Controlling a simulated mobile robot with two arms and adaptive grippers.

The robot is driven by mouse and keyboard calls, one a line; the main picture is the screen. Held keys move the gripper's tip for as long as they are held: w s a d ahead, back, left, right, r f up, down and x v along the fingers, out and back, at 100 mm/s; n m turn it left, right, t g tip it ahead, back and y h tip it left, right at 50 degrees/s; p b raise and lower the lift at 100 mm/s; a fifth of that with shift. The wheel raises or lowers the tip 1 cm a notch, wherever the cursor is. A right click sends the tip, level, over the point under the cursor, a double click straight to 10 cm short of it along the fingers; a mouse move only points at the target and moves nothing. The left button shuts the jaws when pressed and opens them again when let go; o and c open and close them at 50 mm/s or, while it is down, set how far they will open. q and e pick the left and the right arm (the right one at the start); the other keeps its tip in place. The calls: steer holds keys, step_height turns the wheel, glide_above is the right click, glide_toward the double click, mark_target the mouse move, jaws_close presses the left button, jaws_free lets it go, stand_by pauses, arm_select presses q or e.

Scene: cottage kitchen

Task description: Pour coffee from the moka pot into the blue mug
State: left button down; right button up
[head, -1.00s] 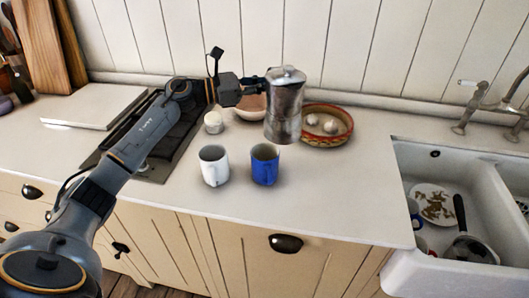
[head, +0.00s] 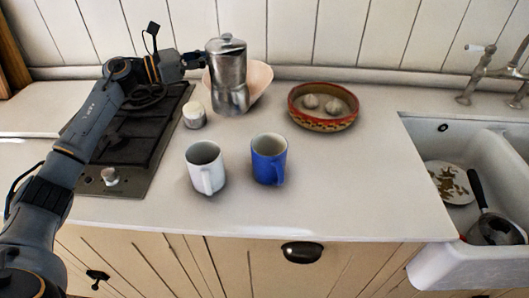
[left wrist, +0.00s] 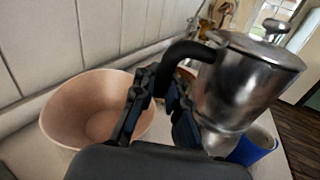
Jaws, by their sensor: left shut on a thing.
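The silver moka pot (head: 228,78) is upright, behind and left of the blue mug (head: 269,160) in the head view. My left gripper (head: 195,60) is shut on its black handle (left wrist: 188,53), which shows between the fingers in the left wrist view. I cannot tell whether the pot's base touches the counter. The blue mug stands upright on the counter with its handle toward the front; part of it shows behind the pot in the left wrist view (left wrist: 252,148). The mug's contents are not clear. My right gripper is not in view.
A white mug (head: 206,170) stands left of the blue mug. A small white pot (head: 194,116) is near the black hob (head: 140,145). A pink bowl (head: 260,78) is behind the moka pot. A patterned bowl (head: 322,122) holds pale bulbs. The sink (head: 440,140) is right; counter before it is clear.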

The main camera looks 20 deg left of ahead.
arm_select(q)
step_height(320, 180, down, 7)
steer(key=b, duration=0.2)
steer(key=shift+f+b, duration=0.2)
steer(key=shift+b, duration=0.15)
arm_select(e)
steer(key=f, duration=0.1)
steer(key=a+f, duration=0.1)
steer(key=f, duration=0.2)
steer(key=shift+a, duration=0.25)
